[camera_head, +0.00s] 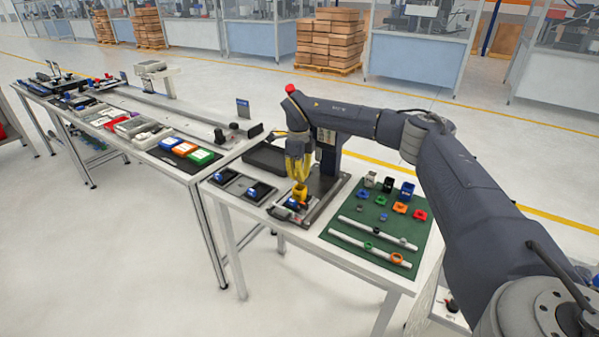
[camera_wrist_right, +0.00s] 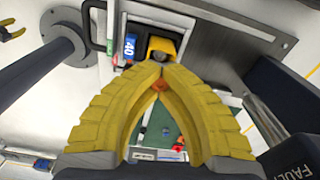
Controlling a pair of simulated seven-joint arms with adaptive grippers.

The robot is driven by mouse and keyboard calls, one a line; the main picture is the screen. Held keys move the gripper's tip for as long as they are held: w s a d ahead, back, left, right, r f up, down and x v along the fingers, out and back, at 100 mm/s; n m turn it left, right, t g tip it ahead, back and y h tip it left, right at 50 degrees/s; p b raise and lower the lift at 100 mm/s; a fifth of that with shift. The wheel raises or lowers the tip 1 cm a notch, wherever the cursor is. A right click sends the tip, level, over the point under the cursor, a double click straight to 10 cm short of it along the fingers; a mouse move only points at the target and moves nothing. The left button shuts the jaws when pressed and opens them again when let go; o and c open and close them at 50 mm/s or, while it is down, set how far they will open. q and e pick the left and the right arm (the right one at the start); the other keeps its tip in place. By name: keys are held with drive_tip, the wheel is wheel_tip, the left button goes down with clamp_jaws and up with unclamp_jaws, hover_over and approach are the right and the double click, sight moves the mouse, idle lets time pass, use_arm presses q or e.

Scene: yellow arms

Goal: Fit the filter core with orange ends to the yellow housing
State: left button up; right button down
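The yellow housing (camera_head: 299,193) stands in a fixture near the left part of the near table. It also shows in the right wrist view (camera_wrist_right: 163,47), just beyond the fingertips. My right gripper (camera_head: 299,178) points down right above the housing, its yellow fingers close to it. In the wrist view the fingertips (camera_wrist_right: 162,72) come together, with a small orange piece (camera_wrist_right: 160,86) between them that looks like an end of the filter core. The rest of the core is hidden by the fingers. I cannot tell whether it touches the housing.
A green mat (camera_head: 345,246) to the right holds several coloured blocks, rings and white tubes. Two dark trays with blue parts (camera_head: 257,191) stand left of the fixture. A dark column (camera_head: 328,160) rises just behind the gripper. A longer table (camera_head: 160,165) stands at left.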

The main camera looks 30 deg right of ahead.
drive_tip(key=shift+f, duration=1.1)
drive_tip(key=shift+f, duration=0.15)
drive_tip(key=c, duration=1.5)
unclamp_jaws()
wheel_tip(320, 180, up, 12)
drive_tip(key=shift+w, duration=0.1)
drive_tip(key=shift+a, duration=0.1)
